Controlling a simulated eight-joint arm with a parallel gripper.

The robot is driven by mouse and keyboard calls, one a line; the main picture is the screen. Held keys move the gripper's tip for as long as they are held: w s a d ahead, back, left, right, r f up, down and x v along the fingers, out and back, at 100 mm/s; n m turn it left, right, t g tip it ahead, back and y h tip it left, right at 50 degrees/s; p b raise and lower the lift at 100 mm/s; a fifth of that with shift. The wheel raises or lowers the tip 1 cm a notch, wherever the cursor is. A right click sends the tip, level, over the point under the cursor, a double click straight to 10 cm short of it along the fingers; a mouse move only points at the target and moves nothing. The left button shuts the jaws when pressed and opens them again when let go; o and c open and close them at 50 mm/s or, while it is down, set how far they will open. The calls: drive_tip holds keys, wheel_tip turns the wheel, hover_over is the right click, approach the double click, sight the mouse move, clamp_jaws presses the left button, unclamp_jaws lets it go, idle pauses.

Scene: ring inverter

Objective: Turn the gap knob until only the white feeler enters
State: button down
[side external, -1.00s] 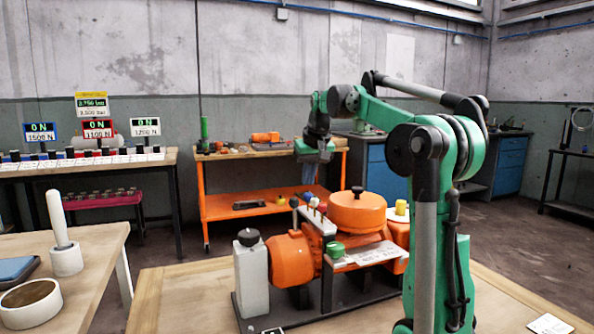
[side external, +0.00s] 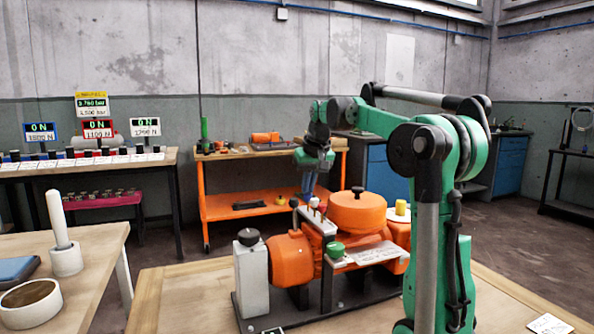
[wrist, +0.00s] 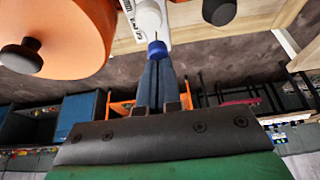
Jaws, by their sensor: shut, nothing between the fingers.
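The orange machine (side external: 291,258) stands on a dark base on the near table. A white block (side external: 317,221) on it carries small pegs; a white-topped one (side external: 314,202) stands out. I cannot tell which knob sets the gap. My gripper (side external: 308,190) points down, shut and empty, just above the block. In the wrist view, my shut blue-grey fingers (wrist: 157,63) reach toward a blue cap (wrist: 157,48); whether they touch is unclear.
An orange drum with a black knob (side external: 358,204) stands right of the block. A white post with a black knob (side external: 248,238) stands at the left. A yellow cylinder (side external: 401,207) is at the far right.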

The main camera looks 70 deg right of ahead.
sight(308, 195)
drive_tip(key=shift+f, duration=1.2)
idle(3.8)
drive_tip(key=shift+r, duration=0.1)
drive_tip(key=shift+r, duration=3.45)
drive_tip(key=w+a+f+n+t+y, duration=0.1)
drive_tip(key=w+a+f+n, duration=0.15)
drive_tip(key=a, duration=0.65)
drive_tip(key=w+a+f+n+t, duration=0.1)
drive_tip(key=w+a+f+n, duration=0.2)
drive_tip(key=a, duration=0.6)
drive_tip(key=s+a+f+n+t+y, duration=0.2)
drive_tip(key=s+a+f, duration=0.3)
drive_tip(key=a+f, duration=0.5)
drive_tip(key=shift+s+a+n, duration=0.2)
drive_tip(key=shift+a+n, duration=0.55)
drive_tip(key=shift+a, duration=0.2)
drive_tip(key=c, duration=1.5)
unclamp_jaws()
drive_tip(key=shift+f, duration=0.1)
